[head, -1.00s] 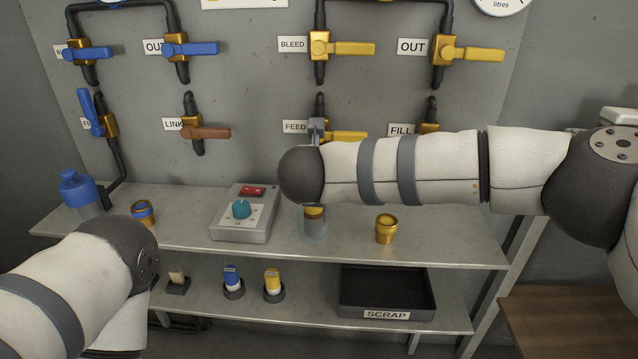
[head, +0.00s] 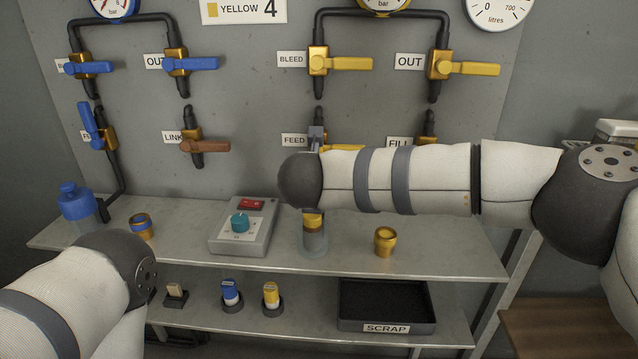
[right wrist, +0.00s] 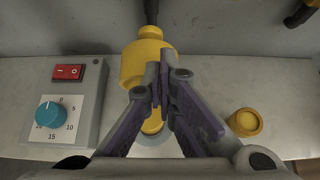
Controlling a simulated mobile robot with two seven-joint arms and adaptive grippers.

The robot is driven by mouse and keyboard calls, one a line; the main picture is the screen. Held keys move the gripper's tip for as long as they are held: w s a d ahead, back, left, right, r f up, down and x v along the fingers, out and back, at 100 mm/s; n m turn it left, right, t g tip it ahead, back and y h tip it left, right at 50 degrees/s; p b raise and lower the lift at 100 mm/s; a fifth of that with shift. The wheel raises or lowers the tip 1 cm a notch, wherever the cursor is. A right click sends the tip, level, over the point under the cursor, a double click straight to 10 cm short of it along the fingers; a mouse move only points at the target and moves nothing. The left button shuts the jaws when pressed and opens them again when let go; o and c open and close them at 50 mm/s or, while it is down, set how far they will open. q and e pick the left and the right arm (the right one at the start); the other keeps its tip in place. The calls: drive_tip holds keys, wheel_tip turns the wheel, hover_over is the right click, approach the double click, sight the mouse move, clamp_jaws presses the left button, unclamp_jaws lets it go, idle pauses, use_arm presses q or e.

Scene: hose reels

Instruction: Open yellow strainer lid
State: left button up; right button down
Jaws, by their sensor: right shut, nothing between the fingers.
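The yellow strainer (right wrist: 147,66) shows in the right wrist view with its rounded top upward and a dark pipe behind it. In the head view my right wrist hides most of it; only a yellow band (head: 313,221) and a grey lower bowl (head: 314,242) show on the upper shelf. My right gripper (right wrist: 163,82) is shut and empty, its fingertips overlapping the strainer's body in the right wrist view. I cannot tell if they touch it. In the head view the right fingers are hidden. My left arm reaches in at lower left, its gripper out of sight.
A control box (head: 244,226) with red switch and teal knob stands left of the strainer. A loose yellow cup-shaped part (head: 385,241) stands to its right, a blue strainer (head: 77,200) far left. Valves line the panel above. A scrap tray (head: 386,327) sits on the lower shelf.

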drive_tip(key=v, duration=1.2)
drive_tip(key=s+d+f+n+g+y, duration=0.1)
drive_tip(key=s+d+f+n, duration=0.1)
drive_tip(key=s+f+n, duration=0.55)
drive_tip(key=s+d+f+n+g+p, duration=0.15)
drive_tip(key=f+n, duration=0.35)
drive_tip(key=f, duration=0.5)
drive_tip(key=s+d+f+n+g+y, duration=0.1)
drive_tip(key=s+d+f+n+g, duration=0.15)
drive_tip(key=s+f+n, duration=0.4)
drive_tip(key=s+d+f+n+g, duration=0.3)
drive_tip(key=s+d+f+n, duration=0.5)
drive_tip(key=s+f, duration=0.25)
use_arm(q)
drive_tip(key=w+r+t, duration=0.1)
drive_tip(key=w+r, duration=0.1)
drive_tip(key=shift+w+r+p, duration=0.3)
use_arm(e)
drive_tip(key=s+d+n+g+h, duration=0.1)
drive_tip(key=s+d+n+g, duration=0.2)
drive_tip(key=s+d, duration=0.3)
drive_tip(key=s+d+n+g+h, duration=0.1)
drive_tip(key=s+d+n+g, duration=0.2)
drive_tip(key=s, duration=1.1)
drive_tip(key=d+n, duration=0.2)
drive_tip(key=d, duration=0.2)
drive_tip(key=shift+s+r+n, duration=0.15)
drive_tip(key=shift+s+n, duration=0.1)
drive_tip(key=shift+n, duration=0.05)
drive_tip(key=shift+w, duration=0.1)
